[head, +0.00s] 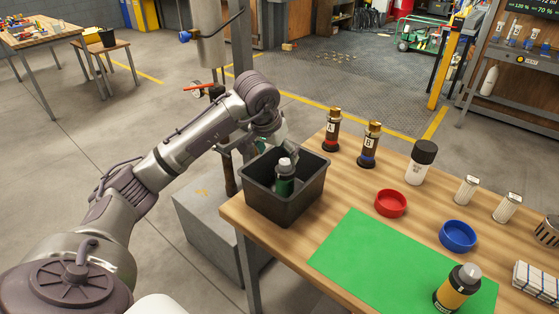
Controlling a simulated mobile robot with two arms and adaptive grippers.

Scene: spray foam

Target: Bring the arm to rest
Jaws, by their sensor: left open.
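My left arm reaches in from the left. Its gripper (289,148) is open, just over the far rim of a dark grey bin (270,208) on the table's left corner. A dark bottle with a grey cap and green label (285,182) stands in the bin, just below the gripper. The fingers are partly hidden by the wrist, and I cannot tell whether they touch the bottle. My right gripper is not in view.
On the wooden table (345,185) are a green mat (375,255), a yellow-labelled bottle (457,290), red (391,203) and blue (458,236) dishes, bottles A (332,130) and B (370,145), a black-capped white jar (420,163) and two shakers (467,190). A post stands behind the arm.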

